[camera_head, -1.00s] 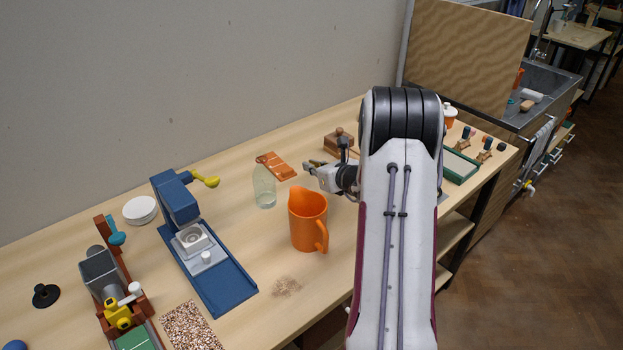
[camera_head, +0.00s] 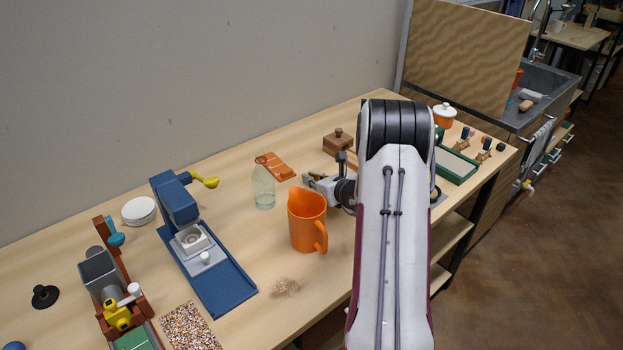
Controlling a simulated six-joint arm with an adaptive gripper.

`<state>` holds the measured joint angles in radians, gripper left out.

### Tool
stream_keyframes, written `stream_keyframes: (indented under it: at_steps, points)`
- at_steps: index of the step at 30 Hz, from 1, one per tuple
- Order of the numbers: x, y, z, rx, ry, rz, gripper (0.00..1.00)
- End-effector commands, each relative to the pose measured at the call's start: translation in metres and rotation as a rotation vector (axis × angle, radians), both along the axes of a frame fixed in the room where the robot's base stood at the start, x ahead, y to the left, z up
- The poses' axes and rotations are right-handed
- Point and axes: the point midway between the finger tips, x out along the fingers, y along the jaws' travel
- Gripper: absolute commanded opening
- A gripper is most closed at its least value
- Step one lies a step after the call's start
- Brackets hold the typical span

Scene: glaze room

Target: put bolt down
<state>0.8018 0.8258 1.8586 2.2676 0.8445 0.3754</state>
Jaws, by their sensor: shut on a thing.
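My gripper (camera_head: 309,179) is beyond the orange jug, at the left end of my arm, low over the table. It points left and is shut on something. I take this to be the bolt, but it is too small and too hidden by the fingers to make out. I cannot tell whether it touches the table (camera_head: 270,232).
An orange jug (camera_head: 307,222) stands just in front of my gripper. A clear bottle (camera_head: 263,188) and an orange tile strip (camera_head: 275,166) are to the left. A wooden box (camera_head: 338,143) is behind. A blue press (camera_head: 205,255) stands further left. My arm hides table at right.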

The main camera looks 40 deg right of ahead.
Motion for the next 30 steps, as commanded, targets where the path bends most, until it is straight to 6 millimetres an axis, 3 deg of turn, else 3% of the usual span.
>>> stream_keyframes:
  at_steps: [14,15,16,30]
  points:
    - [0.0001,-0.0001,-0.0036,0.000,-0.001,0.000,0.00]
    - [0.0002,-0.0001,-0.0031,0.000,-0.001,0.000,0.18]
    - [0.0001,-0.0001,-0.0031,0.000,-0.001,0.000,0.24]
    - [0.0001,-0.0001,-0.0010,0.000,-0.001,0.000,0.24]
